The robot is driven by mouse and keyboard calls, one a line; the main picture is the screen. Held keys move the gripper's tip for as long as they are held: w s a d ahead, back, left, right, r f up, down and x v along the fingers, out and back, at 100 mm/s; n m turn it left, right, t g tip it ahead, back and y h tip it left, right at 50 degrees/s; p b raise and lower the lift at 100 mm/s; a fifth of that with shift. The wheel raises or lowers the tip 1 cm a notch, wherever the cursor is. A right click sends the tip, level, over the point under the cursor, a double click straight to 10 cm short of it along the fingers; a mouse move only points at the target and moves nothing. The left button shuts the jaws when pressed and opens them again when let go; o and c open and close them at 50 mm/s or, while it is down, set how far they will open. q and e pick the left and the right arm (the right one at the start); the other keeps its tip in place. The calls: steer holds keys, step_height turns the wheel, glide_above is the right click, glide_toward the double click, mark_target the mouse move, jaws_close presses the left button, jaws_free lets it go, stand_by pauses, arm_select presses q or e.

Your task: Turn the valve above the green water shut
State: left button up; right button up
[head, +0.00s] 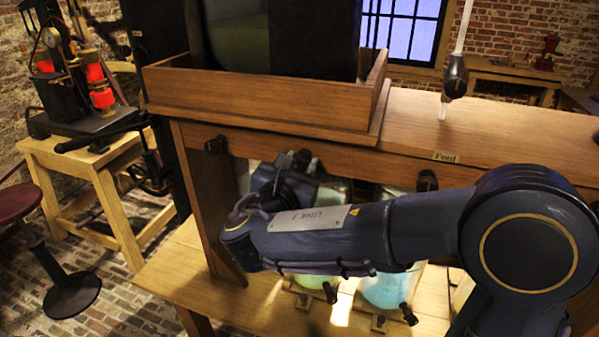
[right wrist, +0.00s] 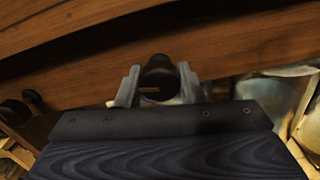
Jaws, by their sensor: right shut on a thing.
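A dark valve knob (right wrist: 158,72) sits between the two pale fingers of my right gripper (right wrist: 158,86) in the right wrist view, and the gripper is shut on it. In the head view the same knob (head: 303,159) shows at the wooden beam, with my right arm coming in from the right and hiding much of the gripper. A jar with green water (head: 317,279) stands below and behind my arm, only its lower part clear. My left gripper is not in view.
Another jar holds blue water (head: 387,291). Other dark knobs sit on the beam at left (head: 215,145) and right (head: 427,181). A wooden tray (head: 258,98) with a large dark vessel stands above. A small sign (head: 445,157) is on the beam.

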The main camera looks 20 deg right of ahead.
steer(key=m+b, duration=0.4)
steer(key=b, duration=0.1)
steer(key=m+b, duration=0.7)
steer(key=b, duration=0.2)
steer(key=shift+a+f+m+b, duration=0.1)
steer(key=shift+f+m+b, duration=0.2)
steer(key=shift+m+b, duration=0.1)
steer(key=shift+r+m+b, duration=0.15)
steer(key=shift+m+b, duration=0.8)
steer(key=shift+m, duration=0.15)
steer(key=shift+r+m+b, duration=0.1)
steer(key=shift+m+b, duration=0.8)
steer(key=shift+m, duration=0.2)
steer(key=o, duration=1)
steer(key=shift+r, duration=0.1)
steer(key=shift+r, duration=0.1)
